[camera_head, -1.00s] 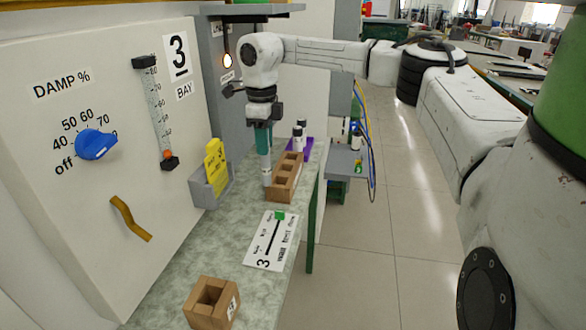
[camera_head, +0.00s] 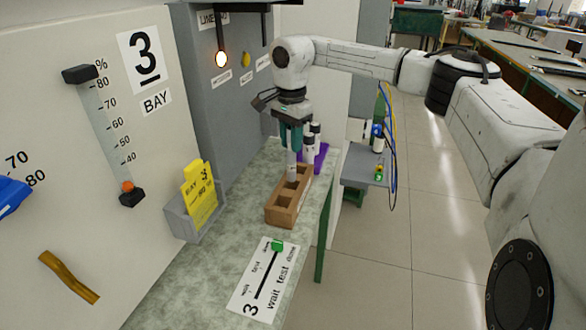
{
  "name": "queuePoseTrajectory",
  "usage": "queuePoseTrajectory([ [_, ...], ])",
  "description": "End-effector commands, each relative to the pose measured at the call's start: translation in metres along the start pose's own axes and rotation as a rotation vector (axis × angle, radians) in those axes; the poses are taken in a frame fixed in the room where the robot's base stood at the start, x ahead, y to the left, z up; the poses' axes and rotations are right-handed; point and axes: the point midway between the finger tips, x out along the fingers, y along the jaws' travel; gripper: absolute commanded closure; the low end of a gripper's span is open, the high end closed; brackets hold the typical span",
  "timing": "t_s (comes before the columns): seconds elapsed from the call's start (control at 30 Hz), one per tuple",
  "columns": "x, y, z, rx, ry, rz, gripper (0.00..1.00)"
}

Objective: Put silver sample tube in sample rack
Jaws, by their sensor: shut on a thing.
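My gripper (camera_head: 291,140) has teal fingers and points down, shut on the silver sample tube (camera_head: 292,168). The tube hangs upright. The wooden sample rack (camera_head: 282,213) stands on the green-grey bench, with square openings along its top. The tube's lower end shows against the far part of the rack's top. I cannot tell whether it is above an opening or inside one. The near openings look empty.
White tubes with dark bands (camera_head: 308,150) stand by a purple holder (camera_head: 320,157) just behind the rack. A "wait test done" card (camera_head: 262,285) with a green slider lies in front. A grey holder with yellow cards (camera_head: 182,222) is at left.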

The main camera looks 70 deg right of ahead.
Motion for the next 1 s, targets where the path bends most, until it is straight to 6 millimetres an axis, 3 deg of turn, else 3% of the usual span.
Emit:
queuePoseTrajectory([
  [0.53,0.060,0.000,0.001,0.001,-0.001,0.001,1.00],
  [0.93,0.068,0.000,0.000,0.002,0.001,-0.001,1.00],
  [0.97,0.066,0.000,0.000,0.002,0.001,-0.001,0.72],
  [1.0,0.066,0.000,0.000,0.002,0.001,-0.001,0.68],
])
